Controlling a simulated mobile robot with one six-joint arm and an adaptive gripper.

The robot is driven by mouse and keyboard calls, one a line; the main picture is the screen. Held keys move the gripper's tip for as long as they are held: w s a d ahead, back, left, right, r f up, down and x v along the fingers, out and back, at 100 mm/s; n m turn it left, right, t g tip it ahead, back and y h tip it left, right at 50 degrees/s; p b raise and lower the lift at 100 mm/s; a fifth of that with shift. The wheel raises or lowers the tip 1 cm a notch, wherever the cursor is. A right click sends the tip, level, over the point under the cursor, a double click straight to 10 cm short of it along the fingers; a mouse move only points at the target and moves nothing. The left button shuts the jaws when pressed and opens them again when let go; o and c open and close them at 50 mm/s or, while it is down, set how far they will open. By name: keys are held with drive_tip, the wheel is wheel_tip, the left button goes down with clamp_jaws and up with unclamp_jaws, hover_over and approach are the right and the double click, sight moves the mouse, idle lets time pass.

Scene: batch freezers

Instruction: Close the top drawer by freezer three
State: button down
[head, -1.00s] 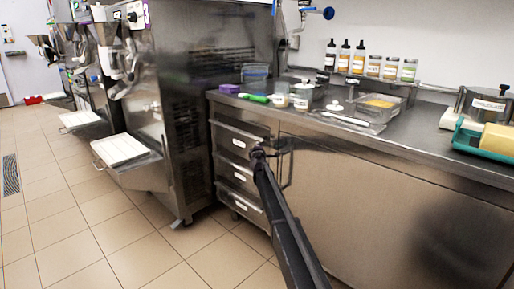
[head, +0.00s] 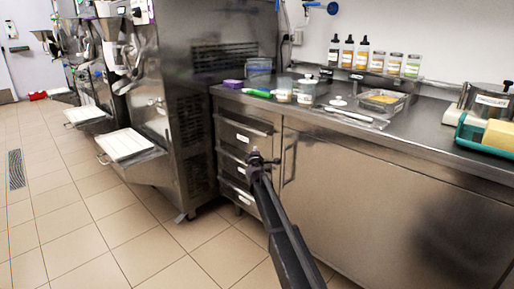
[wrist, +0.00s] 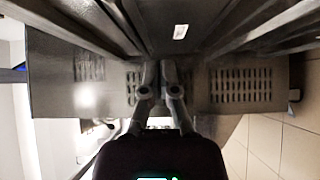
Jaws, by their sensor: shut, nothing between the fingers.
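The stack of steel drawers stands under the counter's left end, beside the nearest freezer. The top drawer (head: 243,139) has a white label and a lip along its upper edge. From this angle I cannot tell how far its front stands out. My gripper (head: 262,158) is shut and empty, in front of the drawers near their right side. Contact with a drawer front cannot be made out. In the wrist view my gripper's fingers (wrist: 160,72) are close together, with dark metal surfaces and a small white label (wrist: 180,32) beyond them.
The nearest batch freezer (head: 180,100) stands left of the drawers, with a white tray (head: 124,145) jutting out. A cupboard door with an upright handle (head: 290,160) is right of the drawers. Bottles and containers stand on the counter (head: 420,125). Tiled floor (head: 60,230) is clear at left.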

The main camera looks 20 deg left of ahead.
drive_tip(key=shift+v, duration=1.25)
drive_tip(key=s+d+f+m+g+h, duration=0.1)
drive_tip(key=s+d+f+m+h, duration=0.2)
drive_tip(key=d, duration=0.8)
drive_tip(key=s+d+f+m+g+h, duration=0.1)
drive_tip(key=s+d+m+g+h, duration=0.3)
drive_tip(key=d, duration=0.6)
drive_tip(key=s+d+f+m+t+h, duration=0.1)
drive_tip(key=d+f+m+h, duration=0.3)
drive_tip(key=d, duration=0.7)
drive_tip(key=s+d+f+m+g+p, duration=0.1)
drive_tip(key=s+d+f+m+g, duration=0.15)
drive_tip(key=s+d, duration=0.35)
drive_tip(key=s+d+f+m+g, duration=0.1)
drive_tip(key=s+d+m+g, duration=0.25)
drive_tip(key=s+d, duration=0.3)
drive_tip(key=s+d+f+m+g+y+p, duration=0.1)
drive_tip(key=s+d+m+g+y, duration=0.1)
drive_tip(key=s, duration=0.6)
drive_tip(key=s+d+f+m+g+y, duration=0.1)
drive_tip(key=s+d+f+g+y, duration=0.15)
drive_tip(key=s, duration=0.45)
drive_tip(key=s+d+f+m+g+y+p, duration=0.1)
drive_tip(key=s+d+m+g, duration=0.15)
drive_tip(key=s, duration=0.55)
wheel_tip(320, 180, up, 38)
drive_tip(key=p, duration=3.7)
drive_tip(key=shift+a+f+n, duration=0.25)
drive_tip(key=shift+a+n, duration=0.2)
